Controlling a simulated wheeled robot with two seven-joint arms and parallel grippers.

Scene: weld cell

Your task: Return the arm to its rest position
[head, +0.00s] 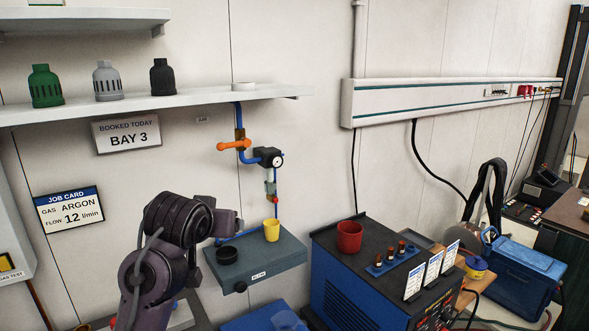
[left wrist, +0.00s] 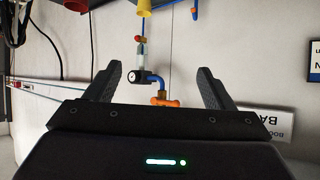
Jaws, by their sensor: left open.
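My left arm (head: 180,225) comes in from the lower left in the head view, in front of the wall and left of the small grey shelf. In the left wrist view my left gripper (left wrist: 160,73) has its two dark fingers wide apart with nothing held between them. That view is upside down. Beyond the fingers is the blue pipe with its regulator and gauge (left wrist: 149,78) and the orange valve handle (left wrist: 166,102), apart from the fingers. In the head view the fingers cannot be clearly made out. My right gripper is in neither view.
The small grey shelf (head: 272,254) holds a yellow cup (head: 272,231) and a black round dish (head: 227,256). A long wall shelf (head: 200,102) carries green, grey and black caps. A blue welder (head: 350,288) with a red cup (head: 349,237) stands right.

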